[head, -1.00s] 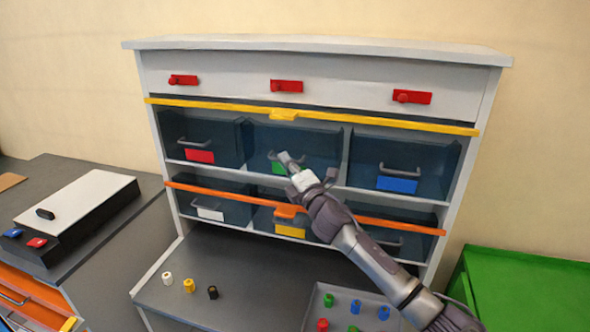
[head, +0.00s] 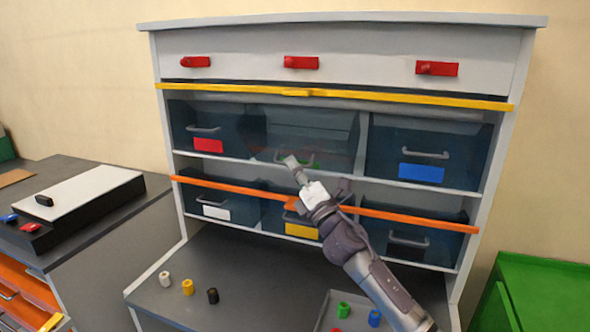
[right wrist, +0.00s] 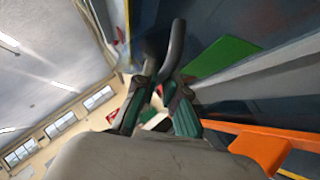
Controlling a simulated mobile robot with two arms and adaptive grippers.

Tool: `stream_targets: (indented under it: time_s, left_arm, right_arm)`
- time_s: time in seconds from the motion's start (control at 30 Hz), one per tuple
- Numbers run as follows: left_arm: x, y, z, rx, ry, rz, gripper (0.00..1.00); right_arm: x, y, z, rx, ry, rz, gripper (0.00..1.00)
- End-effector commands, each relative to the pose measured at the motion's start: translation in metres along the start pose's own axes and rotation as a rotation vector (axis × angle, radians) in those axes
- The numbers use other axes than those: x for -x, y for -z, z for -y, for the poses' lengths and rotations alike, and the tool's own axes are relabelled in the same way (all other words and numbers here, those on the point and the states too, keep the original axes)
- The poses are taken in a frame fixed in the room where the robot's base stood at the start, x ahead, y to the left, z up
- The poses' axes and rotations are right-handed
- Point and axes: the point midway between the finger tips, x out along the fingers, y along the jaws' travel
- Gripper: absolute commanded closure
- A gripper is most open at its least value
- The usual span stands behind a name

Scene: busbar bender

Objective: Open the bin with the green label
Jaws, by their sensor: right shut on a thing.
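The bin with the green label (head: 340,130) is in the middle of the upper row of the shelf unit. Its front looks tipped outward, and a paler area shows above its front edge. My left gripper is not in view.
Bins with a red label (head: 208,145) and a blue label (head: 421,173) flank it. A yellow bar (head: 400,99) runs above and an orange bar (head: 420,220) below. Small coloured cylinders, one yellow (head: 188,287), stand on the grey worktop (head: 240,265).

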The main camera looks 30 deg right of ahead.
Motion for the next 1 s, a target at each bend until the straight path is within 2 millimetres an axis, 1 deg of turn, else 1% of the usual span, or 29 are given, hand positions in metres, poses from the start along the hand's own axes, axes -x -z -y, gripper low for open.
stream_targets:
  time_s: [0.03,0.53,0.57,0.6,0.7,1.0]
  left_arm:
    - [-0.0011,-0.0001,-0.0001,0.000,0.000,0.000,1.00]
    - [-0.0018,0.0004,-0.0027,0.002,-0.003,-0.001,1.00]
    - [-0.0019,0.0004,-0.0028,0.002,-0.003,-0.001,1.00]
    - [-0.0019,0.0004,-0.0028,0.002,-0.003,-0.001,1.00]
    - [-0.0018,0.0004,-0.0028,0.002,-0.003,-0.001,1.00]
    - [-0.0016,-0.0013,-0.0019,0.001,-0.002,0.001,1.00]
  right_arm:
    - [0.0013,0.0011,0.0026,-0.001,0.004,0.001,1.00]
    - [0.0031,0.0042,0.0055,-0.002,0.009,-0.003,1.00]
    - [0.0032,0.0043,0.0057,-0.002,0.009,-0.003,0.85]
    - [0.0032,0.0045,0.0057,-0.002,0.009,-0.004,0.79]
    - [0.0029,0.0039,0.0048,-0.002,0.008,-0.003,0.65]
    - [0.0033,0.0024,0.0029,-0.002,0.004,-0.001,0.65]
